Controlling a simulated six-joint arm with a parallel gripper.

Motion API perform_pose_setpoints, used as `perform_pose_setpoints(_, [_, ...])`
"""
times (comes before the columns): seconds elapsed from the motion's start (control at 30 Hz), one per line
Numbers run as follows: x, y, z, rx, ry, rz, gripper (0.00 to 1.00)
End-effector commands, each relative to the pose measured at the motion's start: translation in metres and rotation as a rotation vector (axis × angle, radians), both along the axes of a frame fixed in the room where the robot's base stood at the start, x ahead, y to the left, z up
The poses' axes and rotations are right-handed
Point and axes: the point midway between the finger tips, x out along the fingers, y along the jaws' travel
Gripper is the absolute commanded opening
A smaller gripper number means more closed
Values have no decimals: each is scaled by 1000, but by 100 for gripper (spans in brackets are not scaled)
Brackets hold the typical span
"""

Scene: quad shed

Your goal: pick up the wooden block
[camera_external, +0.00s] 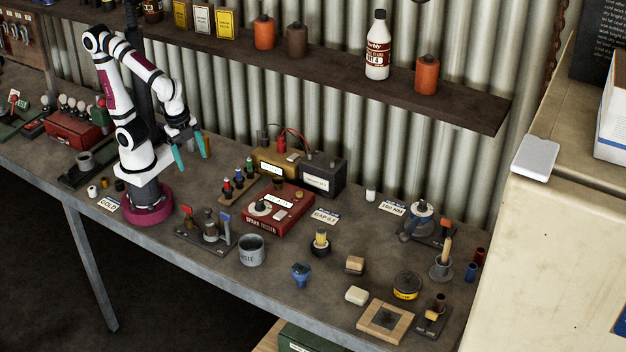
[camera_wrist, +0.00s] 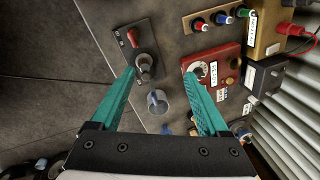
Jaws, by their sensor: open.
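A small tan block (camera_external: 355,265), which looks like the wooden block, lies on the bench right of centre in the external view. A paler, whitish block (camera_external: 356,296) lies just in front of it. My gripper (camera_external: 191,153) is at the left, above the bench, far from the tan block. Its two teal fingers are spread apart, with nothing between them. In the wrist view my gripper (camera_wrist: 160,74) is open over the bench; I cannot make out the wooden block there.
A red tester box (camera_external: 279,210), a grey mug (camera_external: 252,250) and a lever stand (camera_external: 207,232) stand between my gripper and the block. A wooden frame (camera_external: 403,329) and a yellow-banded tin (camera_external: 407,286) lie near the block. A shelf (camera_external: 450,100) overhangs the back.

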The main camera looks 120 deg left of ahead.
Motion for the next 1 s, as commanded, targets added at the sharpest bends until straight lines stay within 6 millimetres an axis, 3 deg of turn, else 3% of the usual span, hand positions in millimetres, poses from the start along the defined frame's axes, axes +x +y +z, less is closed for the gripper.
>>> perform_pose_setpoints(0.1, [132, 9, -6, -45, -181, 172, 79])
perform_pose_setpoints(0.2, [244, 25, -31, -96, -359, 309, 79])
perform_pose_setpoints(0.3, [325, 43, -63, -148, -504, 411, 79])
perform_pose_setpoints(0.33, [342, 47, -71, -162, -538, 432, 79])
perform_pose_setpoints(0.4, [370, 55, -87, -187, -599, 471, 79])
perform_pose_setpoints(0.5, [390, 60, -100, -208, -642, 496, 79])
perform_pose_setpoints(0.8, [439, 69, -163, -210, -648, 499, 79])
perform_pose_setpoints(1.0, [455, 72, -183, -211, -649, 498, 79])
